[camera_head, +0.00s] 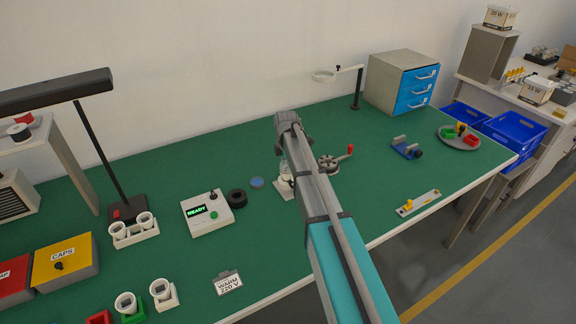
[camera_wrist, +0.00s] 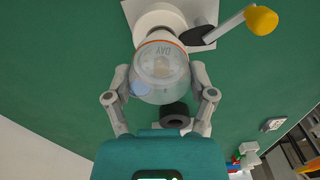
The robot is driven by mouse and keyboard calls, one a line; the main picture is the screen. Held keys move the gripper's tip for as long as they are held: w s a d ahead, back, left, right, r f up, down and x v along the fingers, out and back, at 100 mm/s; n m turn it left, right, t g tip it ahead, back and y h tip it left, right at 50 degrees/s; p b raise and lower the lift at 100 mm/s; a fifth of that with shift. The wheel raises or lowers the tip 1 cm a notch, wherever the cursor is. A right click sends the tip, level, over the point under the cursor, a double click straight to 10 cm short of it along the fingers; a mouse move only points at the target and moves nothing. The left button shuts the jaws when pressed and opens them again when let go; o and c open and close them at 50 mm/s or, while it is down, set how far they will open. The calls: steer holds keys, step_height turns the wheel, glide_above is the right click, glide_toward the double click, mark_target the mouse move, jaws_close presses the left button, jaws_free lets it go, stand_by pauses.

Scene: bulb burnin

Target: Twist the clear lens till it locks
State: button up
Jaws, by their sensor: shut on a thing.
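The clear lens (camera_wrist: 158,78) is a transparent dome with dark lettering and an orange line at its rim. It sits against a round white holder (camera_wrist: 158,22) on a pale base plate. My gripper (camera_wrist: 159,86) has one finger on each side of the lens and is shut on it. In the head view, my gripper (camera_head: 285,148) reaches down over the bench, and my arm hides much of it. The lens shows there only faintly above the white base (camera_head: 283,188). Whether the lens is locked cannot be told.
A lever with a yellow knob (camera_wrist: 262,19) is close to the holder. A black ring (camera_head: 237,198), a blue disc (camera_head: 257,182) and a tester reading READY (camera_head: 207,212) are to the left. A grey round fixture with a red-knobbed crank (camera_head: 329,163) is close on the right.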

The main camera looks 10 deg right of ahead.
steer(key=shift+m, duration=1.5)
steer(key=shift+m, duration=0.9)
steer(key=o, duration=1)
steer(key=shift+r, duration=0.15)
